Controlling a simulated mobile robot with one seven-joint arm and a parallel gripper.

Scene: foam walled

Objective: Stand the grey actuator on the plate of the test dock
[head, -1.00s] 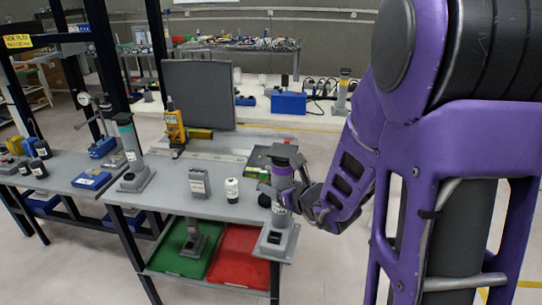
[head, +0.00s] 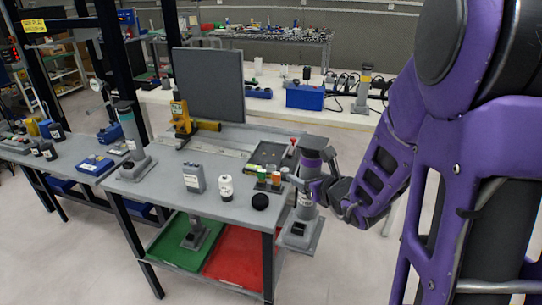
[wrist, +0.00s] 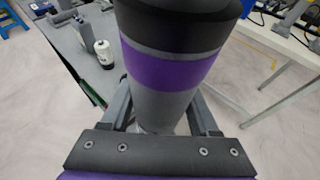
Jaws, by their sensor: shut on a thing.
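The grey actuator (head: 305,208) is an upright grey cylinder with a dark cap, a purple band and a square foot. My gripper (head: 319,190) is shut on its body and holds it beside the right end of the grey workbench (head: 158,190). Its foot appears to hang off the bench edge. In the wrist view, the actuator (wrist: 170,65) fills the middle between the fingers of my gripper (wrist: 165,112), and its lower part is hidden. I cannot tell which fixture is the test dock; a rail with a yellow clamp (head: 182,118) stands before a dark panel (head: 209,86).
A teal-banded column (head: 131,135) stands at the left. Green (head: 178,250) and red (head: 242,262) trays lie below.

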